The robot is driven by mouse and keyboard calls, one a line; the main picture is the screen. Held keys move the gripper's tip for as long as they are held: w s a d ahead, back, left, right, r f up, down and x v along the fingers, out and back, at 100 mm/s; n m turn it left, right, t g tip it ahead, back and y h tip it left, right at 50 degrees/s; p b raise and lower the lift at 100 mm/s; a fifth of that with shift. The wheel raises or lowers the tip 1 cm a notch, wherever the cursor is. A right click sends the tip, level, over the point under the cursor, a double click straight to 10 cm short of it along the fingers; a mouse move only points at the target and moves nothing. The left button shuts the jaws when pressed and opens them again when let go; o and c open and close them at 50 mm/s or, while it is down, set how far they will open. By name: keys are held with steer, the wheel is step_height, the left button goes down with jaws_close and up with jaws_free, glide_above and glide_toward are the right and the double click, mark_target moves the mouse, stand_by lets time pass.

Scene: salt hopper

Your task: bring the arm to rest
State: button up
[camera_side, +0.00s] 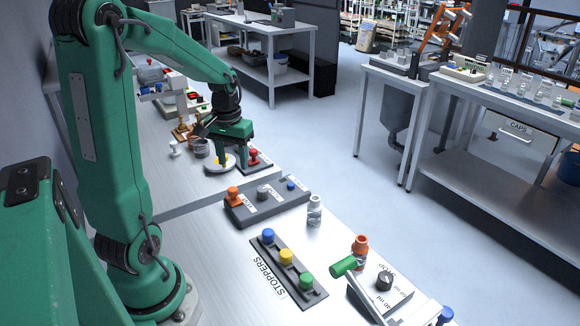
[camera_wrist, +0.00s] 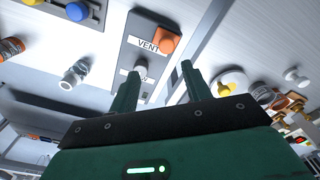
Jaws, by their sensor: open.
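My green gripper (camera_side: 229,160) hangs from my bent arm over the back part of the bench in the side view. In the wrist view my gripper (camera_wrist: 157,80) shows two fingers spread apart with nothing held between them. Beyond them lies a grey panel (camera_wrist: 133,55) marked VENT with an orange knob (camera_wrist: 168,40). A round white dish (camera_wrist: 236,80) with a yellow part lies to the right of the right finger. In the side view this dish (camera_side: 212,167) appears just below and left of my gripper. Whether a fingertip touches anything is unclear.
The grey panel (camera_side: 240,214) lies nearer the camera, beside a small bottle (camera_side: 314,212). A STOPPERS rack (camera_side: 290,278) holds blue, yellow and green stoppers. An orange-capped bottle (camera_side: 360,250) stands right of it. A red knob (camera_side: 254,155) is close to my gripper. The bench left of the rack is clear.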

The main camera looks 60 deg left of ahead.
steer(key=s+d+r+m+t, duration=0.2)
steer(key=d+r, duration=0.3)
steer(key=d, duration=0.5)
steer(key=s+d+r+m+t, duration=0.3)
steer(key=s+d+r+m, duration=0.1)
steer(key=d, duration=0.6)
steer(key=shift+d+r+m, duration=0.35)
steer(key=shift+d+m, duration=0.05)
steer(key=shift+m, duration=0.2)
stand_by(0.9)
